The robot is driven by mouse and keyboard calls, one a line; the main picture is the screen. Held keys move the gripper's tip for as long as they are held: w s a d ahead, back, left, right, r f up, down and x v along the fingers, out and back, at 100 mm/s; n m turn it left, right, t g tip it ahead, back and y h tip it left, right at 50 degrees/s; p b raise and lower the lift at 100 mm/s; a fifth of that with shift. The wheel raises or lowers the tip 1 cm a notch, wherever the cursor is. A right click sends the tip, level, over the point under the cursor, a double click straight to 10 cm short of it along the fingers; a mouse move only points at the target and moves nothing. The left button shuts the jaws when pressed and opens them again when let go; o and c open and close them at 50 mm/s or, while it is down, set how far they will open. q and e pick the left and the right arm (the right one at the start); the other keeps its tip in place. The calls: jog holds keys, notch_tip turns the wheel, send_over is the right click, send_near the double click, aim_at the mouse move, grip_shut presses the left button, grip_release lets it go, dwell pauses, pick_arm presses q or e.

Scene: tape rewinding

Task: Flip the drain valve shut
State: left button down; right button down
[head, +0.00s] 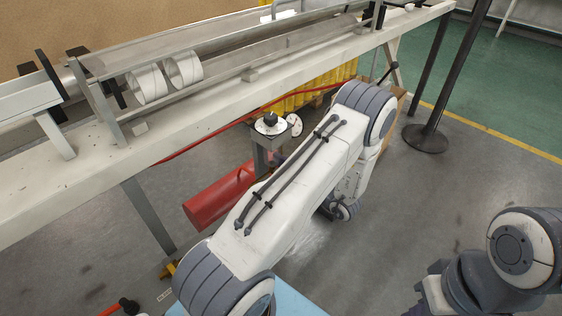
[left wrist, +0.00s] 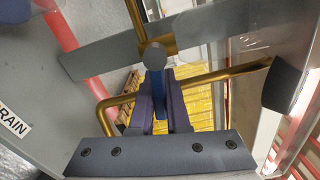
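In the left wrist view, the drain valve has a blue handle (left wrist: 158,90) below a round grey knob (left wrist: 153,55), with brass pipe (left wrist: 225,76) around it. My left gripper (left wrist: 162,100) has its two dark purple fingers on either side of the blue handle, close against it, and appears shut on it. A "DRAIN" label (left wrist: 14,120) is at the left edge. In the head view my left arm reaches forward and bends down, hiding its gripper and the valve. My right arm shows at lower right; its gripper is out of frame.
A long conveyor frame (head: 215,115) with white rolls (head: 183,68) crosses the head view. Below it are a red cylinder (head: 218,196) and a grey post with a black knob (head: 270,120). A dark stanchion (head: 427,138) stands at right. Open grey floor lies right of my left arm.

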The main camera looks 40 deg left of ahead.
pick_arm(q)
jog(key=n+p, duration=0.2)
jog(key=shift+r+n, duration=0.3)
jog(key=shift+r, duration=0.1)
jog(key=c, duration=0.9)
grip_release()
jog(key=d, duration=0.7)
jog(key=s+d, duration=0.1)
jog(key=d, duration=0.2)
jog(key=shift+d+p, duration=0.25)
jog(key=shift+p, duration=0.15)
